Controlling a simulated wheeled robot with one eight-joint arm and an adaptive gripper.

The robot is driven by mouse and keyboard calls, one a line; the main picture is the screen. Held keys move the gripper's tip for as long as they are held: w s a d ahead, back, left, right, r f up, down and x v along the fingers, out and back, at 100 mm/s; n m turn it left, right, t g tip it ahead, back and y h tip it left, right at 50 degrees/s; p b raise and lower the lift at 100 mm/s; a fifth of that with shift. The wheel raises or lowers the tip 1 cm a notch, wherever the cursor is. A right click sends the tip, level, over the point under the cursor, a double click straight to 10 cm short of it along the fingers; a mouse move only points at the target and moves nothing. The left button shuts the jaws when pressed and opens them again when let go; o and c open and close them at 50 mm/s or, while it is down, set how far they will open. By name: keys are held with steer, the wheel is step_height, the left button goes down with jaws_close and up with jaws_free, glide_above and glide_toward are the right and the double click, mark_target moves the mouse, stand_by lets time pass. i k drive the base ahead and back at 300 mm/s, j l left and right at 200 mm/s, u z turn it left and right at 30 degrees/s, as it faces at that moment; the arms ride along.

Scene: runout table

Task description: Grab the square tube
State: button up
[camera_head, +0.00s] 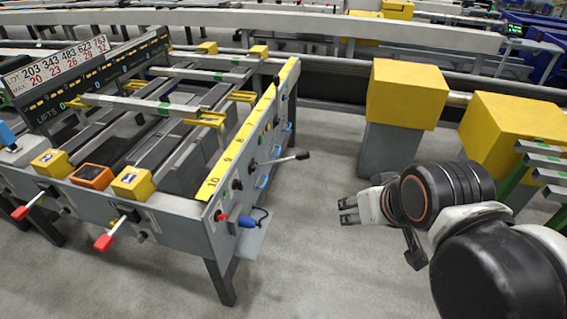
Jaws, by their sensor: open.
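Several long grey tubes lie across the runout table (180,217). One square-looking tube (130,103) with a green mark lies across the near part of the table. Another tube (195,75) lies farther back, also with a green mark. I cannot tell which of them is the task's square tube. My gripper (346,211) is open and empty. It is over the clear floor to the right of the table, apart from every tube, with its fingers pointing left.
A black-handled lever (300,156) sticks out from the table's right side. Red-handled levers (104,242) stick out at the front. Yellow blocks (407,93) on grey stands are behind my arm. More green-marked bars (545,160) are at the right edge. Floor between is free.

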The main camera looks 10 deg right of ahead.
mark_target(159, 108)
steer(key=k+l+u, duration=0.15)
steer(key=k, duration=0.55)
steer(key=k+l+u, duration=0.1)
steer(key=k, duration=0.6)
steer(key=i+j, duration=0.4)
steer(key=j, duration=0.2)
steer(key=i+j, duration=0.45)
steer(key=j, duration=0.2)
steer(key=i+j, duration=0.4)
steer(key=j, duration=0.2)
steer(key=i+j, duration=0.45)
steer(key=j, duration=0.15)
steer(key=i+j+u, duration=0.1)
steer(key=i+j, duration=0.3)
steer(key=j, duration=0.25)
steer(key=i+j, duration=0.45)
steer(key=i, duration=0.1)
steer(key=j+u, duration=0.05)
